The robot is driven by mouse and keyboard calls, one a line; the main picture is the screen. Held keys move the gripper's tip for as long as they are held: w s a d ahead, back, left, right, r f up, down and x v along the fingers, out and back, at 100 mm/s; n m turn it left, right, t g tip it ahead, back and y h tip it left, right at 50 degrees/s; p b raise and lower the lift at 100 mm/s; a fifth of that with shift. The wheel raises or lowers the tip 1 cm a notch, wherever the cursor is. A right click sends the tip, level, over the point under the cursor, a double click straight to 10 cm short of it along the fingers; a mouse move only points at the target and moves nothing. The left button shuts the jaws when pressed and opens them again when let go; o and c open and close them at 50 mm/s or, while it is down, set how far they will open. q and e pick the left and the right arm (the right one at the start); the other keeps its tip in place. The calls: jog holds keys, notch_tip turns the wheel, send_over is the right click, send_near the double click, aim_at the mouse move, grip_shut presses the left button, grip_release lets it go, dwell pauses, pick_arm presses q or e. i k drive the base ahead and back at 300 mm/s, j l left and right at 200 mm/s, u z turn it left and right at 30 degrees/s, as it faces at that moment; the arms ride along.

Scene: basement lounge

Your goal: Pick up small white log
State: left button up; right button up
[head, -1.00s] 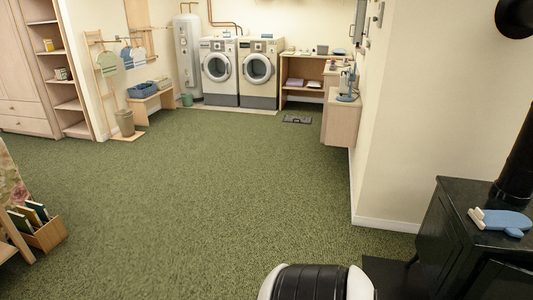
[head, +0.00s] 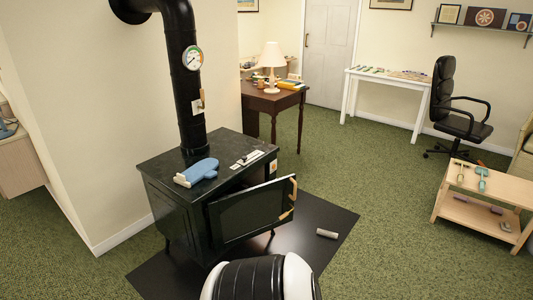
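A small whitish-grey cylinder (head: 327,233), which looks like the small white log, lies on its side on the black floor plate (head: 340,222). It is to the right of the black stove (head: 170,205), whose door (head: 250,215) stands open. Nothing touches the log from above. Neither of my grippers is in view.
A blue mitt (head: 201,170) lies on the stove top. A low wooden table (head: 450,205) with tools stands at the right. A dark desk (head: 268,104) with a lamp and a black office chair (head: 456,110) are behind. Green carpet between is clear.

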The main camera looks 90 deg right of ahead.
aim_at(329, 234)
jog(key=z, duration=3.35)
jog(key=i+l, duration=0.15)
jog(key=i, duration=0.2)
jog(key=i+l, duration=0.1)
jog(key=i, duration=0.25)
